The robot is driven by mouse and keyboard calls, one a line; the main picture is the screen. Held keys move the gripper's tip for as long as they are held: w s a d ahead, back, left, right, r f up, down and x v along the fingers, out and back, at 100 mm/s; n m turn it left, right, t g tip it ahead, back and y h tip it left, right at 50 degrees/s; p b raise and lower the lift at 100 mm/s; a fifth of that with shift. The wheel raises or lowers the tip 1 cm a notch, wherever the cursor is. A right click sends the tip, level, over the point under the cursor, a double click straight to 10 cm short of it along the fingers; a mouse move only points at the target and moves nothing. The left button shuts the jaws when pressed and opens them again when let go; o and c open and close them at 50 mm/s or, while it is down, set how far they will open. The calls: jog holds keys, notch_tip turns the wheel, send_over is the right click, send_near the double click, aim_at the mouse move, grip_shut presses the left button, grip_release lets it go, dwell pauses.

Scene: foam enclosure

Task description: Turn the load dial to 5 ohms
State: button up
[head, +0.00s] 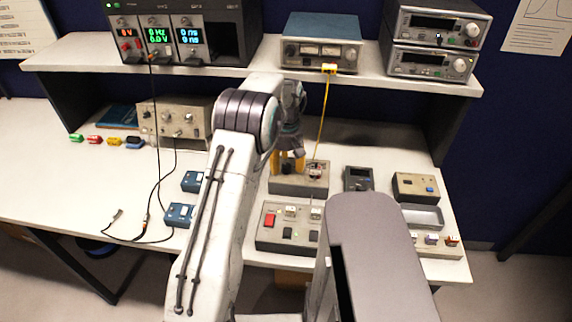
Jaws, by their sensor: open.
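My gripper (288,162) points down over a grey box (299,188) on the bench, its yellow fingers apart at the box's back left. I cannot tell whether they touch anything there. The arm and fingers cover part of the box's top. A small light-coloured part (315,171) shows on the box's right side, near the lower end of a yellow cable (323,115). The load dial and any ohm marks cannot be made out; the dial may be hidden by the gripper.
A panel with a red switch (269,220) lies in front of the box. A dark meter (358,179) and a beige box (415,187) stand to the right. Blue modules (180,215) and black leads lie left. A shelf (255,78) with instruments overhangs the back.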

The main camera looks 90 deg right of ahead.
jog(key=shift+f, duration=0.4)
grip_shut()
dwell(0.4)
